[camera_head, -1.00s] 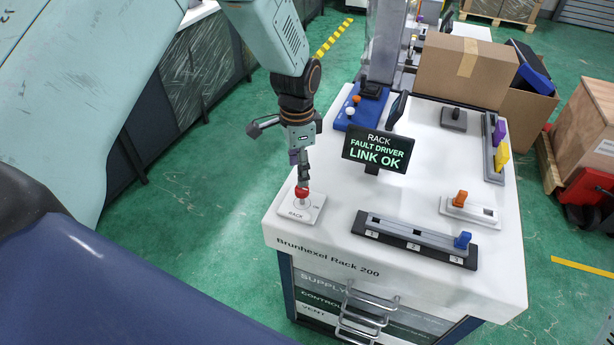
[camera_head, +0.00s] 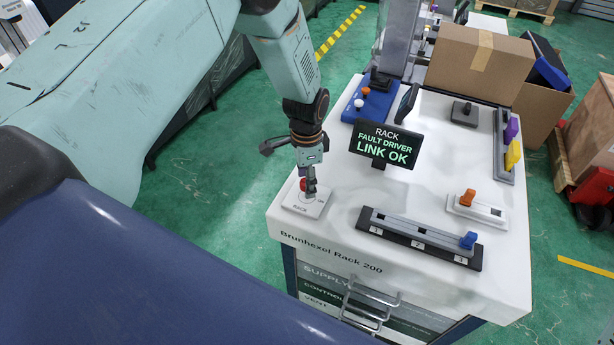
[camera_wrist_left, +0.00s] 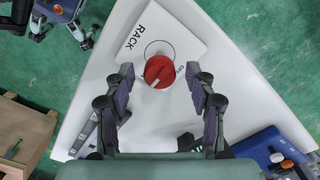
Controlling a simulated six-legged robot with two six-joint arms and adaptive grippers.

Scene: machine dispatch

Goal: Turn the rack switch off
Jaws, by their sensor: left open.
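The rack switch is a red round knob (camera_head: 303,184) on a white plate marked RACK (camera_head: 305,205), at the near left corner of the white cabinet top. In the left wrist view the red knob (camera_wrist_left: 159,71) sits between the fingertips of my left gripper (camera_wrist_left: 160,73), with a gap on both sides. A short white mark shows on the knob's lower left, and small lettering beside it is partly legible. In the head view my left gripper (camera_head: 310,187) points down at the knob and partly covers it. It is open. My right gripper is not in view.
A screen (camera_head: 386,146) reading RACK FAULT DRIVER LINK OK stands behind the switch. A slider rail (camera_head: 420,238), an orange-handled switch (camera_head: 468,198), a blue control box (camera_head: 368,104) and a cardboard box (camera_head: 480,65) share the top. Bare white surface lies between them.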

